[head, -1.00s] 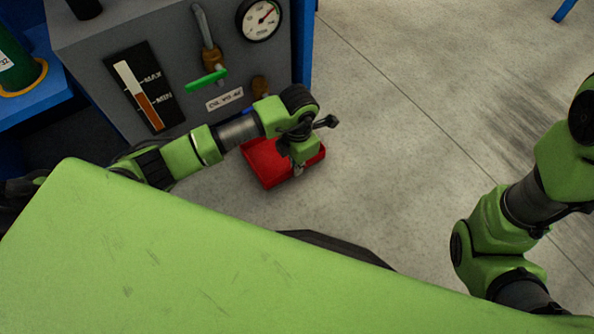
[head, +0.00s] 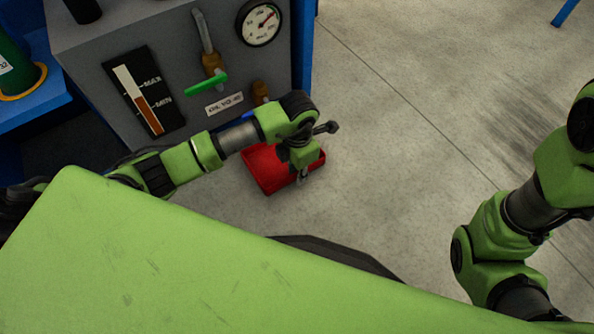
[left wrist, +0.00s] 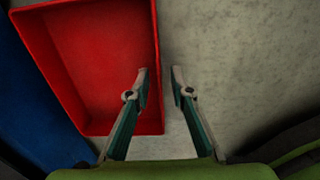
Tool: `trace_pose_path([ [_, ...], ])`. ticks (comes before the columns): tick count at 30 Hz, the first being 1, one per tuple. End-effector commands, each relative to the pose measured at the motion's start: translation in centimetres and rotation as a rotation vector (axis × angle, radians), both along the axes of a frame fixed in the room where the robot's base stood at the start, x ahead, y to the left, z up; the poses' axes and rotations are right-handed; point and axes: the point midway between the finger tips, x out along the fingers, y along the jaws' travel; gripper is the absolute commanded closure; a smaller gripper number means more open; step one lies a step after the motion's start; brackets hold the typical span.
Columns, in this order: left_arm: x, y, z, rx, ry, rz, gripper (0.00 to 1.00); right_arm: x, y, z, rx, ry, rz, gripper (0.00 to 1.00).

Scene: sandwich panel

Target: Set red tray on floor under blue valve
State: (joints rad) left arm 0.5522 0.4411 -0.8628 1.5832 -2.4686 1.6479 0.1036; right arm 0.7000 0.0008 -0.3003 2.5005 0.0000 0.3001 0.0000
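The red tray (head: 262,172) is an open shallow box low beside the grey panel, apparently on the floor. It also shows from above in the left wrist view (left wrist: 100,50). My left gripper (left wrist: 160,75) points down at its right edge. One finger is over the tray's inside and the other is outside, with the wall between them and gaps visible. In the head view the left gripper (head: 302,172) hides part of the tray. A small blue piece, likely the blue valve's handle (head: 248,116), shows below a brass fitting (head: 260,91), mostly hidden by my left arm. My right gripper is out of view.
The grey panel (head: 180,50) carries a gauge (head: 259,22), a green-handled valve (head: 207,82) and a MAX/MIN level indicator (head: 145,92). A green cylinder (head: 15,70) stands on a blue surface at left. The concrete floor (head: 400,130) right of the tray is clear.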

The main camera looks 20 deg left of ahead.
Motion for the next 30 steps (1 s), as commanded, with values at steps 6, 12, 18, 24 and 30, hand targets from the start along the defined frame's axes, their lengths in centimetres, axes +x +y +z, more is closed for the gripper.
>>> trace_pose_path([
  [6,0.1,0.0,3.1,0.000,-0.003,-0.001,0.79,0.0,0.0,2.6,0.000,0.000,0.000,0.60],
  [12,0.0,0.0,7.1,0.000,-0.003,-0.001,0.79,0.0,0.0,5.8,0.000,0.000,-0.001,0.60],
  [18,0.0,-0.1,10.7,0.000,-0.003,-0.001,0.79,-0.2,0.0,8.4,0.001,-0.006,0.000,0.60],
  [24,-0.1,-0.2,11.9,-0.001,-0.001,-0.001,0.79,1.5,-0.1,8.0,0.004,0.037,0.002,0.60],
  [30,-0.1,-0.2,11.8,0.000,0.000,0.000,0.79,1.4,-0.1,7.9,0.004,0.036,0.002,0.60],
])
